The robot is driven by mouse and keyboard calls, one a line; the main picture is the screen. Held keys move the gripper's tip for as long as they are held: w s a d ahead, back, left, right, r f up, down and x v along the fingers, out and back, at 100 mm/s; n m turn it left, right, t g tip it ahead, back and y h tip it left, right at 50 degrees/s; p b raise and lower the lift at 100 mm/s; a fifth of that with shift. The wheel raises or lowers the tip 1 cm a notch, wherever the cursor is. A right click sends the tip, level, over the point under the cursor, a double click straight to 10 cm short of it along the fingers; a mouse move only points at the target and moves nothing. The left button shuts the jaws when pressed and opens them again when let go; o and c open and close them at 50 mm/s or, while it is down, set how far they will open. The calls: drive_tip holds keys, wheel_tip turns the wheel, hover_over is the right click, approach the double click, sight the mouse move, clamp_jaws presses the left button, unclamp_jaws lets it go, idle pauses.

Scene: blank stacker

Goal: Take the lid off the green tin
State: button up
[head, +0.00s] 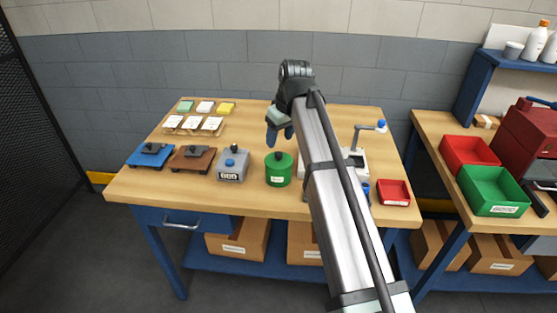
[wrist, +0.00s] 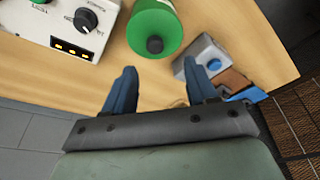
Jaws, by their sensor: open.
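The green tin (head: 278,175) stands upright on the wooden table, right of the grey box with a blue button. Its lid (head: 279,160) is green with a black knob and sits on top of it. The wrist view also shows the tin (wrist: 165,15) and the black knob of its lid (wrist: 155,44) beyond the fingers. My gripper (head: 278,138) is open, with blue fingers, above the table and behind the tin. In the wrist view the gripper (wrist: 163,88) has nothing between its fingers and is apart from the lid.
The grey box (head: 232,168) stands close left of the tin, with brown and blue plates (head: 150,155) farther left. A white device with a dial (wrist: 75,25) stands on the tin's other side. A small red tray (head: 394,193) lies at the table's right. Cards (head: 205,107) lie at the back left.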

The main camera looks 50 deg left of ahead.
sight(279, 153)
drive_tip(key=shift+w+d+x, duration=0.15)
drive_tip(key=shift+x, duration=1.4)
drive_tip(key=shift+w+d+x, duration=0.1)
drive_tip(key=shift+w+x, duration=0.05)
drive_tip(key=shift+x, duration=1.45)
drive_tip(key=shift+c, duration=0.2)
clamp_jaws()
